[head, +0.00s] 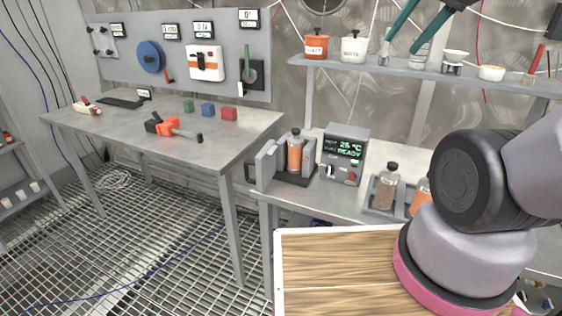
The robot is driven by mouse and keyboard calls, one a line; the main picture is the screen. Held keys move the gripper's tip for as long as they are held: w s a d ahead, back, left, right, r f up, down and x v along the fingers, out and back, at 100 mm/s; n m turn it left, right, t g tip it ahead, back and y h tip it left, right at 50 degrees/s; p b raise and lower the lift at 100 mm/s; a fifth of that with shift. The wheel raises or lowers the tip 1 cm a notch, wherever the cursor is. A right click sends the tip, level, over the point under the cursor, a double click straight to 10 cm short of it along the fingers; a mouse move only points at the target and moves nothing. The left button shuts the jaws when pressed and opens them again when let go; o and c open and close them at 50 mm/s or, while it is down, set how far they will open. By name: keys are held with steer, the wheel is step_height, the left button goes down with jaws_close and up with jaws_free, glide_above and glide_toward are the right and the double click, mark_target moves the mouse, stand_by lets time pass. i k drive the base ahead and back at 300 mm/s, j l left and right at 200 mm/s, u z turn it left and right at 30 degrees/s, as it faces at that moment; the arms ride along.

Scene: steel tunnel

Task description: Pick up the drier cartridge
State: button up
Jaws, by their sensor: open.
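Clear cartridges with dark caps show in the head view; I cannot tell from looks alone which one the task means. One cartridge (295,152) with orange filling stands upright in a grey holder with an open door (266,165). A second cartridge (386,188) with brownish-grey filling stands upright in a grey rack (372,196). A third cartridge (420,196) with orange filling is beside it, partly hidden by my arm. My gripper is out of view; only thick links of my arm show at the right, in front of the bench.
A grey control box (345,155) reads "25 °C READY". A steel table (140,135) at left bears coloured blocks and an orange-and-black tool (172,128). A shelf (420,76) with pots hangs above the bench. A wooden-topped surface (330,270) fills the near foreground. Grating floor is open at lower left.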

mark_target(295, 142)
steer(key=i+j+z, duration=0.15)
steer(key=j+z, duration=0.6)
steer(key=j, duration=0.2)
steer(key=i+j, duration=0.1)
steer(key=j, duration=0.7)
steer(key=j+z, duration=0.1)
steer(key=j, duration=0.65)
steer(key=i, duration=0.1)
